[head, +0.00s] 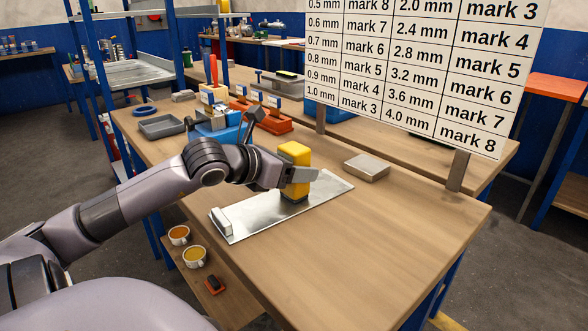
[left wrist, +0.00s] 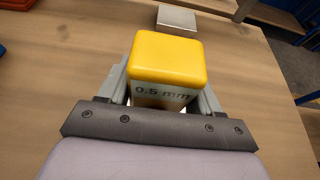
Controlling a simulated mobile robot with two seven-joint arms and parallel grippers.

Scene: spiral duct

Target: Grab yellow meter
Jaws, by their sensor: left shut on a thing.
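The yellow meter (head: 294,160) is a block with a dark base, upright at the metal sheet on the wooden table. In the left wrist view the yellow meter (left wrist: 166,66) sits between the fingers, and its near face reads "0.5 mm". My left gripper (head: 300,178) is shut on the meter, with a finger along its near side. The left gripper also shows in the left wrist view (left wrist: 165,92). Whether the base touches the sheet is hard to tell. My right gripper is not in view.
The metal sheet (head: 255,214) lies under the meter. A grey block (head: 367,167) is to the right. A marks chart (head: 415,65) stands behind on posts. A grey tray (head: 161,127) and orange bins (head: 262,120) are at the back left. The table's front right is clear.

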